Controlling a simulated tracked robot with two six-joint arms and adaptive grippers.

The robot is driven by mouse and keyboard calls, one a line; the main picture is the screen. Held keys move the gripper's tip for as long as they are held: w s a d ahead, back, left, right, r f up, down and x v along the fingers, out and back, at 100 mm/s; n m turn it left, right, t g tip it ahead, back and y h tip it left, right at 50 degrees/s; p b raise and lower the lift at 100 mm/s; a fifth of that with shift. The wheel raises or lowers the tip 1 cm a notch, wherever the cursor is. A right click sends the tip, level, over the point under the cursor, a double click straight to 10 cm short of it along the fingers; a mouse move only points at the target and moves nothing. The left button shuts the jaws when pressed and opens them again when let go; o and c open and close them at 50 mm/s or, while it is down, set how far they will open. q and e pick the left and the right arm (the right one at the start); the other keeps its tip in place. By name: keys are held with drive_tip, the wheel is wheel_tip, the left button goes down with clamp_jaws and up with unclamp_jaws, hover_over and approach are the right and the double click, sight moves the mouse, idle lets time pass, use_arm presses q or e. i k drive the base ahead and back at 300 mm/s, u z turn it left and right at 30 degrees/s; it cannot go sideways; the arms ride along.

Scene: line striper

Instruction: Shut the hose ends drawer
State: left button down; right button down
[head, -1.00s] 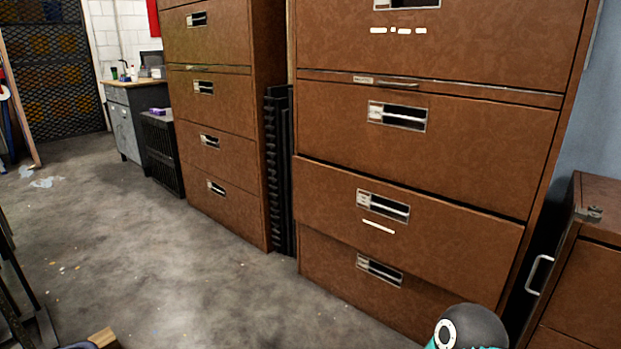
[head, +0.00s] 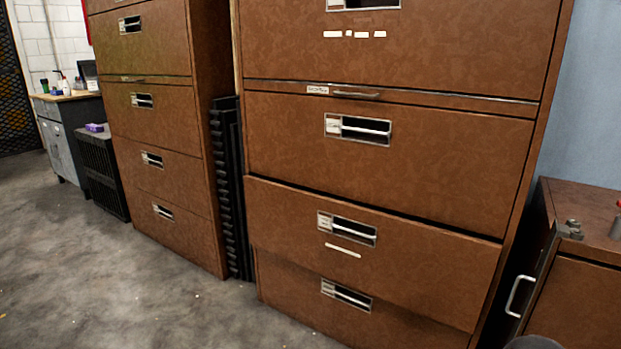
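A tall brown filing cabinet (head: 520,150) stands in front of me, slightly right of centre. One of its lower drawers (head: 420,265) sticks out a little past the drawers above and below. It has a recessed metal handle (head: 347,228) and a white label strip (head: 343,250) whose text I cannot read. The drawer above it (head: 440,170) and the bottom drawer (head: 400,322) look flush. I cannot read which drawer is for hose ends. Neither gripper shows in the head view. Only a dark rounded piece of my own body shows at the bottom right edge.
A second brown cabinet (head: 165,120) stands to the left, with dark ribbed panels (head: 230,185) in the gap between. A small brown cabinet (head: 580,290) with a metal handle stands at the right. The concrete floor (head: 110,285) at the left is clear.

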sight(444, 274)
drive_tip(key=z, duration=0.15)
drive_tip(key=i, duration=0.95)
drive_tip(key=u, duration=0.5)
drive_tip(key=i, duration=0.75)
drive_tip(key=u, duration=0.55)
drive_tip(key=k, duration=0.8)
drive_tip(key=u, duration=0.2)
drive_tip(key=i, duration=0.8)
drive_tip(key=z, duration=0.1)
